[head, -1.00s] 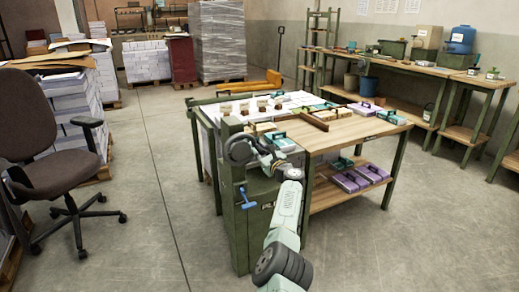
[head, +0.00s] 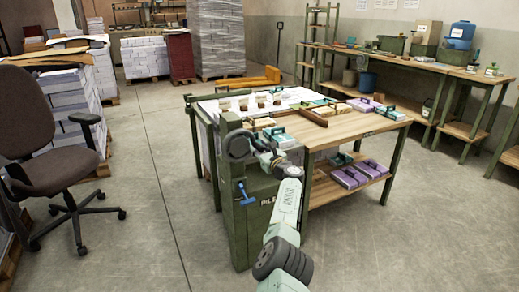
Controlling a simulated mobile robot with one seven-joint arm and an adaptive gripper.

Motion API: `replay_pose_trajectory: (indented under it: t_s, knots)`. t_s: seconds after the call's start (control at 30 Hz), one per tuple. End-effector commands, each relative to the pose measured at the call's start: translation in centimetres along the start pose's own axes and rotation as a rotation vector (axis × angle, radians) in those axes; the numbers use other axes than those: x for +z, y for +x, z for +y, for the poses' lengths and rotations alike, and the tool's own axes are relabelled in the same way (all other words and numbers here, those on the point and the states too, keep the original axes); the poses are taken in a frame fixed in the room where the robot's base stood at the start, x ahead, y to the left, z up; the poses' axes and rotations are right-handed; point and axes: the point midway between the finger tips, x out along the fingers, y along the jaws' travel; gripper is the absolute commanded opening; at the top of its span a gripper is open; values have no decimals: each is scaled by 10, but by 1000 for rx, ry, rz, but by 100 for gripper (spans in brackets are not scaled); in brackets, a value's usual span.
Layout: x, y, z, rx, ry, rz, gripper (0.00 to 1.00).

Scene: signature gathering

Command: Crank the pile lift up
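The pile lift is a green cabinet (head: 232,232) at the near left corner of the work table. A blue handle (head: 245,194) sits lower on the same front. My gripper (head: 256,151) is at the right side of the dark ring, with my arm reaching in from the lower right. The fingers are too small and overlapped to tell whether they touch or grip the ring.
The wooden table (head: 352,132) beside the lift carries paper stacks and teal and purple blocks, with more on its lower shelf (head: 325,196). An office chair (head: 45,150) stands at the left. The concrete floor between chair and lift is clear.

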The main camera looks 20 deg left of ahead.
Motion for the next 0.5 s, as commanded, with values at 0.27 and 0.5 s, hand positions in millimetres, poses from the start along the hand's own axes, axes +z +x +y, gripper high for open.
replay_pose_trajectory:
  t_s: [0.27,0.5]
  knots:
    - [0,0,1,3,-1,-1,41]
    - [-1,-3,0,1,-2,0,41]
